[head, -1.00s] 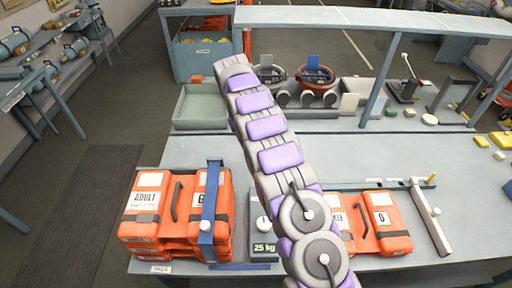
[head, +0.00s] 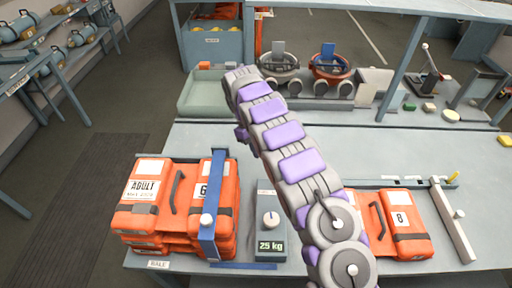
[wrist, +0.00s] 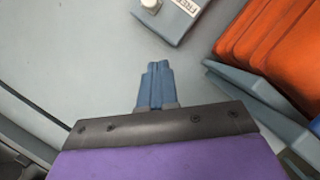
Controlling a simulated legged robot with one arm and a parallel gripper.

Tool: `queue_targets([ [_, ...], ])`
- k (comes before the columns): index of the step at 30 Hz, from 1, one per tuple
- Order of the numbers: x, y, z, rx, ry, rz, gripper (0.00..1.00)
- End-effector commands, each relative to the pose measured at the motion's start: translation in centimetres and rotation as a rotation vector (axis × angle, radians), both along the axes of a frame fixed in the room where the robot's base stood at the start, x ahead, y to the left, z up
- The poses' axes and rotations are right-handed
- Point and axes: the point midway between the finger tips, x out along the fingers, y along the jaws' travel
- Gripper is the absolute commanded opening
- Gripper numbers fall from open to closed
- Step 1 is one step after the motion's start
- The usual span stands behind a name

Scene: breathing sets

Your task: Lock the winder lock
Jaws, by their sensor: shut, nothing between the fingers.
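In the wrist view my gripper (wrist: 157,68) is shut and empty, its blue fingers together above the grey bench top (wrist: 85,55). Ahead of the fingertips, apart from them, is a grey-blue plate (wrist: 172,22) with a white label reading "FREE" and a round white knob (wrist: 150,4), cut off by the top edge. My arm hides the fingers in the head view.
A stack of orange packs (head: 140,220) with a blue upright strap (head: 211,205) stands left of the box. Another orange pack (head: 408,228) lies right, partly behind my arm. A green tray (head: 200,97) is at the back left. Bench space beyond the stack is clear.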

Motion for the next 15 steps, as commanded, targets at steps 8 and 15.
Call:
queue_targets([
  [8, -1.1, -1.3, -3.3, -0.004, 0.005, -0.004, 0.0],
  [15, -2.2, -2.3, -5.5, -0.004, 0.001, -0.002, 0.0],
])
